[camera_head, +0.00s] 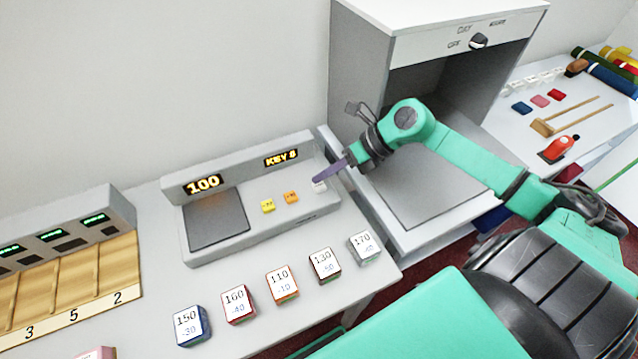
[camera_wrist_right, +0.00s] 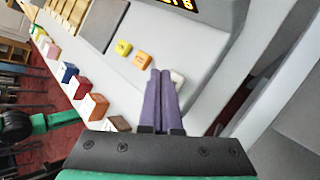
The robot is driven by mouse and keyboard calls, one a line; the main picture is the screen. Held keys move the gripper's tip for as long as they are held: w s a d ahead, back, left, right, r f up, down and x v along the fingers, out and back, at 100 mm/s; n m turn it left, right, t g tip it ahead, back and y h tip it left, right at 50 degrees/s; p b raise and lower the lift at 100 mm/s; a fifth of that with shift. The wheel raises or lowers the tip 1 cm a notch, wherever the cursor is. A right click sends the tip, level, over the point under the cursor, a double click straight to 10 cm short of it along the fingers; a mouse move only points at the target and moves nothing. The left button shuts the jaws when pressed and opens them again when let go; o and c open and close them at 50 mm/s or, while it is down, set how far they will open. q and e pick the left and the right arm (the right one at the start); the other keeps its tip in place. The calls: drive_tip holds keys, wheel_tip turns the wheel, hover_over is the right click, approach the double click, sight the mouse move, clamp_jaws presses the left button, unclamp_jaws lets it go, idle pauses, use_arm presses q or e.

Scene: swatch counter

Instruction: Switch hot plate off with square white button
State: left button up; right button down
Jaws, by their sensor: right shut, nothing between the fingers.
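The hot plate (camera_head: 240,239) is a grey console with a dark square plate (camera_head: 215,219). Its displays read "100" (camera_head: 203,185) and "KEY 8" (camera_head: 281,158). A yellow button (camera_head: 267,206), an orange button (camera_head: 291,197) and the square white button (camera_head: 319,187) sit in a row on its top. My right gripper (camera_head: 318,179) is shut and empty, its purple fingertips at the white button. In the right wrist view the fingers (camera_wrist_right: 161,78) partly cover the white button (camera_wrist_right: 178,79); I cannot tell whether they touch it. My left gripper is not in view.
Several numbered blocks stand in front of the console, among them a red-edged one (camera_head: 237,304). A booth (camera_head: 440,20) with a knob stands right of it. A wooden sloped rack (camera_head: 75,285) is at left.

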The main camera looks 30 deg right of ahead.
sight(324, 186)
drive_tip(key=shift+f+b, duration=0.4)
drive_tip(key=shift+f+b, duration=0.5)
drive_tip(key=shift+f, duration=0.1)
idle(0.7)
drive_tip(key=shift+r+p, duration=0.75)
drive_tip(key=shift+r, duration=0.25)
wheel_tip(324, 186, up, 5)
drive_tip(key=p, duration=0.4)
drive_tip(key=shift+r, duration=0.1)
idle(0.5)
